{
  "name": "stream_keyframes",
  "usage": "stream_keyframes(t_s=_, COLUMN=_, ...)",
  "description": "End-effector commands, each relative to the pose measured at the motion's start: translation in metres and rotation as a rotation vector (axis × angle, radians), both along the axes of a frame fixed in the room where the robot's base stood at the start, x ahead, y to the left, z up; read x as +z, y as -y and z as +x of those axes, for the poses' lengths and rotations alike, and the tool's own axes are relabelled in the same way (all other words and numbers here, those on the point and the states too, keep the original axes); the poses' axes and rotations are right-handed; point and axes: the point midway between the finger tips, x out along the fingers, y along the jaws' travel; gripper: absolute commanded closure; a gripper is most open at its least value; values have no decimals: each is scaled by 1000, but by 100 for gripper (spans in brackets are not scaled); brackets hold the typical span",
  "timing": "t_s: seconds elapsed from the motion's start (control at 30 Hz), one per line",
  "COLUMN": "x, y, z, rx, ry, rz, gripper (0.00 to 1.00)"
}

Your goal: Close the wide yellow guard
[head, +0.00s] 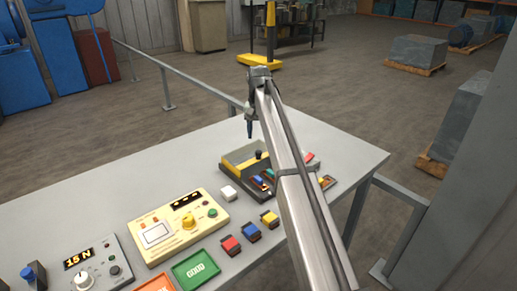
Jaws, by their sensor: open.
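A low grey-and-yellow stand (230,162) sits on the table near its far side, with a dark knob on top and a yellow strip along its side. The yellow part (246,167) looks like the wide guard, but it is small and I cannot tell how far open it is. My arm crosses in front and hides the stand's right part. My gripper (250,128) points down above the far edge of the stand, apart from it. It is open, with nothing seen between its fingers.
A green tray (195,269) and a grey meter (85,265) are nearer. More coloured pieces lie beside the stand. The table's far-left surface is clear.

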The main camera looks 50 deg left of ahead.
Motion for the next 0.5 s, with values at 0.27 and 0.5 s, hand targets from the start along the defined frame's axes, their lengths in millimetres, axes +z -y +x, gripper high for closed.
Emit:
stream_keyframes(t_s=0.27, x=-46, y=1, z=0, rx=0, ry=-1, rz=-1, gripper=48)
stream_keyframes(t_s=0.5, x=-66, y=0, z=0, rx=0, ry=0, rz=0, gripper=48)
